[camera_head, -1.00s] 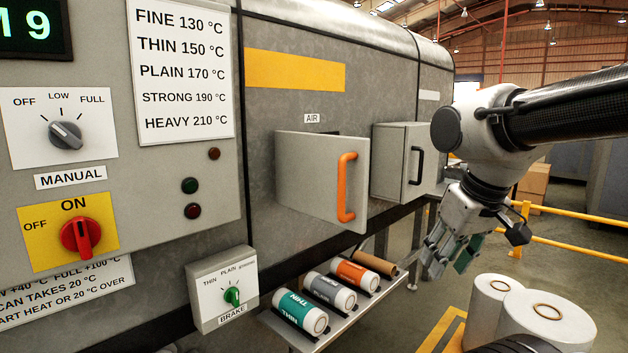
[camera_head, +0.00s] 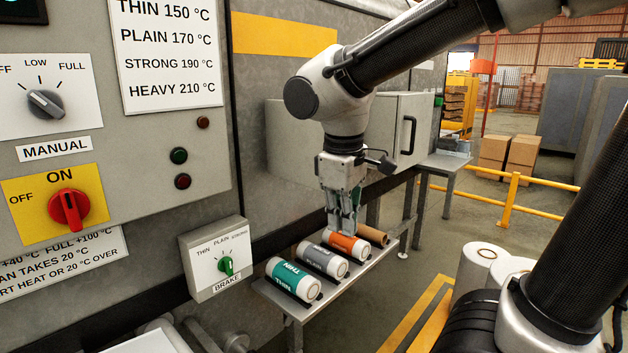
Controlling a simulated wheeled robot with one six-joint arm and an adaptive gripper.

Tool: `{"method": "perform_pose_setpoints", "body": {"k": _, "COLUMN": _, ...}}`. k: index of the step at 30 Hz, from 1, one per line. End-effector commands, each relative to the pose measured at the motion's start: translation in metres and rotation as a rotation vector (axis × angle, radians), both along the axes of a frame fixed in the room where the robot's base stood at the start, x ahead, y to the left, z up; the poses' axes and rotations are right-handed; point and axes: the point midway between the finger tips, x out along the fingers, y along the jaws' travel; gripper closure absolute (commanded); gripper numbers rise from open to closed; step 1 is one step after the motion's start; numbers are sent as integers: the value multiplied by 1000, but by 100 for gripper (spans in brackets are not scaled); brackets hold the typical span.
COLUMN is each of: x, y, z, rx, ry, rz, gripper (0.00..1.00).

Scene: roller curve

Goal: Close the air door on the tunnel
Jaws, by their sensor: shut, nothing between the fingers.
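The tunnel (camera_head: 275,72) has a yellow stripe above the door.
A grey box with a black handle (camera_head: 395,138) juts out to the right. A shelf (camera_head: 318,291) below carries teal, grey, orange and brown rolls. A brake box (camera_head: 213,255) hangs at left. White rolls (camera_head: 478,266) stand at lower right, with yellow railings and open floor beyond.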

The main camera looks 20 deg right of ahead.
Motion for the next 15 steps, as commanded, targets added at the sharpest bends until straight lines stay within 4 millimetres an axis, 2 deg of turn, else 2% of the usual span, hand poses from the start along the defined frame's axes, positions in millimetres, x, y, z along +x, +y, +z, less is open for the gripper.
{"method": "perform_pose_setpoints", "body": {"k": 1, "x": 11, "y": 29, "z": 1, "rx": -72, "ry": 34, "rz": 137, "gripper": 100}}
{"method": "perform_pose_setpoints", "body": {"k": 3, "x": 24, "y": 62, "z": 6, "rx": -183, "ry": 70, "rz": 321, "gripper": 100}}
{"method": "perform_pose_setpoints", "body": {"k": 6, "x": 39, "y": 106, "z": 16, "rx": -349, "ry": 113, "rz": 566, "gripper": 100}}
{"method": "perform_pose_setpoints", "body": {"k": 9, "x": 54, "y": 139, "z": 35, "rx": -519, "ry": 158, "rz": 774, "gripper": 100}}
{"method": "perform_pose_setpoints", "body": {"k": 11, "x": 67, "y": 149, "z": 56, "rx": -626, "ry": 191, "rz": 876, "gripper": 100}}
{"method": "perform_pose_setpoints", "body": {"k": 13, "x": 78, "y": 141, "z": 86, "rx": -709, "ry": 226, "rz": 941, "gripper": 100}}
{"method": "perform_pose_setpoints", "body": {"k": 15, "x": 79, "y": 133, "z": 104, "rx": -764, "ry": 271, "rz": 992, "gripper": 100}}
